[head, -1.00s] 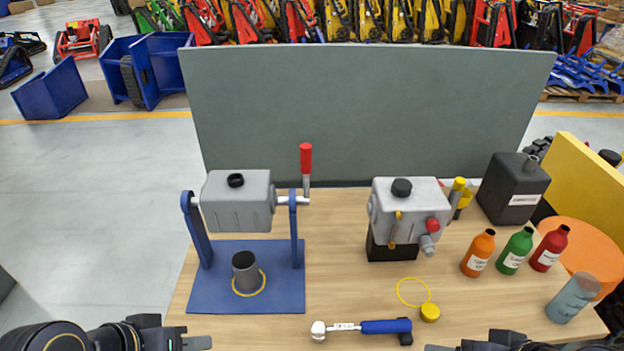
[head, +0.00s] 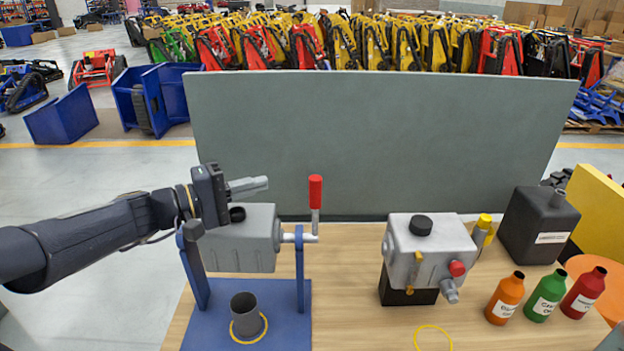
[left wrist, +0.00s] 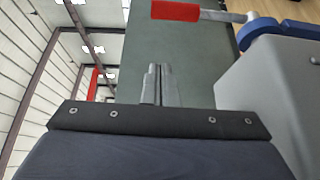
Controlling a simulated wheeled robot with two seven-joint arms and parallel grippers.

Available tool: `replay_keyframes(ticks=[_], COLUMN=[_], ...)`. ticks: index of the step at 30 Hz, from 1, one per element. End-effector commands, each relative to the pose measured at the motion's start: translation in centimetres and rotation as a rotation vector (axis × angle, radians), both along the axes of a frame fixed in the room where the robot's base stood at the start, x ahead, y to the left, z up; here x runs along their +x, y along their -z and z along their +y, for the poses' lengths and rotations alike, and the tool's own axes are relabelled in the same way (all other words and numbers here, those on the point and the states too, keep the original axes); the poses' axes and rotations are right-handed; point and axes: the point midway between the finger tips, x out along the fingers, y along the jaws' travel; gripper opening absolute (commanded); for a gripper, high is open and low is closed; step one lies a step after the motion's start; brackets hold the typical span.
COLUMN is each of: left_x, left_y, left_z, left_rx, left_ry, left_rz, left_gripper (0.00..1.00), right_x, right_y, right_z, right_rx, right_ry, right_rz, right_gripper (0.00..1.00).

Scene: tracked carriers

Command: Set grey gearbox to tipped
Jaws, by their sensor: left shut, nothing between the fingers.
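The grey gearbox (head: 242,250) hangs level between two blue posts of a stand, with its dark round opening (head: 237,214) facing up. A crank with a red handle (head: 315,191) stands upright at its right side. My left gripper (head: 262,183) is shut and empty, just above the gearbox and left of the handle, pointing right. In the left wrist view the gripper (left wrist: 158,72) shows beyond its dark mount, with the red handle (left wrist: 175,11) ahead, apart from it. The gearbox's grey side (left wrist: 265,105) fills the right there. My right gripper is not in view.
A dark grey cup (head: 246,313) stands on the blue base under the gearbox. A second grey gearbox (head: 428,252) on a black block stands to the right, beside orange, green and red bottles. A grey-green panel (head: 380,140) rises behind the table.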

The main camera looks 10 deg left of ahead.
Motion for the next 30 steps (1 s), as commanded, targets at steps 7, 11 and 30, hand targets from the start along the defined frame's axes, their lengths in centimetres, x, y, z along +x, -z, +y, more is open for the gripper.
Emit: replay_keyframes(ticks=[7,11,30], left_x=[1.0,0.9,7.2], left_y=[-0.2,-0.2,-0.4], left_z=[0.7,0.6,-6.6], left_rx=[-0.033,-0.033,-0.033], left_ry=[-0.021,-0.02,-0.015], left_rz=[-0.014,-0.013,-0.009], left_gripper=[0.0,0.0,0.0], right_x=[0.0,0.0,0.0], right_y=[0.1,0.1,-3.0], right_z=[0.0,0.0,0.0], right_rx=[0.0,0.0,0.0], right_ry=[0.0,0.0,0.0], right_rz=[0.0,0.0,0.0], right_gripper=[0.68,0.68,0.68])
